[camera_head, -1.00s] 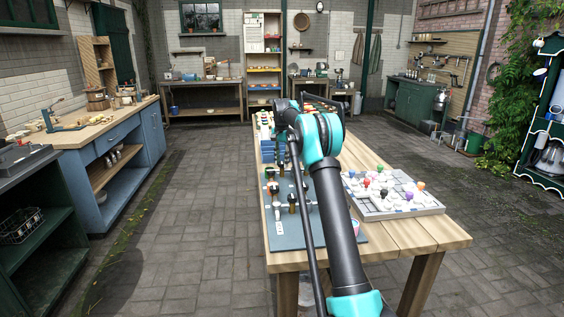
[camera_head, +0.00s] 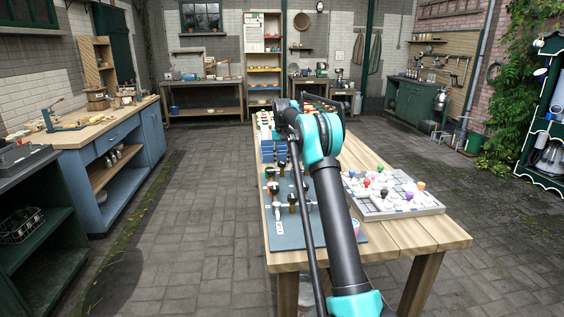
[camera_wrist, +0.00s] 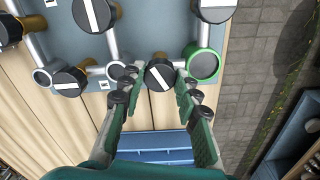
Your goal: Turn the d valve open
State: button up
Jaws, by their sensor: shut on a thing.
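The valve panel (camera_head: 292,237) lies on the near left part of the wooden table and carries several upright valves. In the wrist view the panel (camera_wrist: 133,44) bears grey pipes and black round knobs with white stripes. My gripper (camera_wrist: 158,80) is shut on one black knob (camera_wrist: 160,75), with a green finger on each side. The held knob's white stripe runs diagonally. A green-ringed round pipe end (camera_wrist: 203,65) is just to its right. I cannot read a letter on the held knob, so I cannot tell whether it is the d valve. In the head view my arm hides the gripper.
Another black knob (camera_wrist: 70,82) is left of the held one. Blue bins (camera_wrist: 163,146) stand close by on the table. A grey tray (camera_head: 412,211) with coloured and white pieces lies right of my arm. Paved floor is clear left of the table (camera_head: 420,236).

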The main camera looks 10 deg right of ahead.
aim_at(282, 163)
jog(key=n, duration=0.6)
jog(key=shift+n, duration=0.3)
jog(key=n, duration=0.5)
jog(key=shift+n, duration=0.4)
jog(key=o, duration=1.2)
jog(key=shift+c, duration=0.2)
notch_tip(282, 163, up, 12)
jog(key=shift+s, duration=0.1)
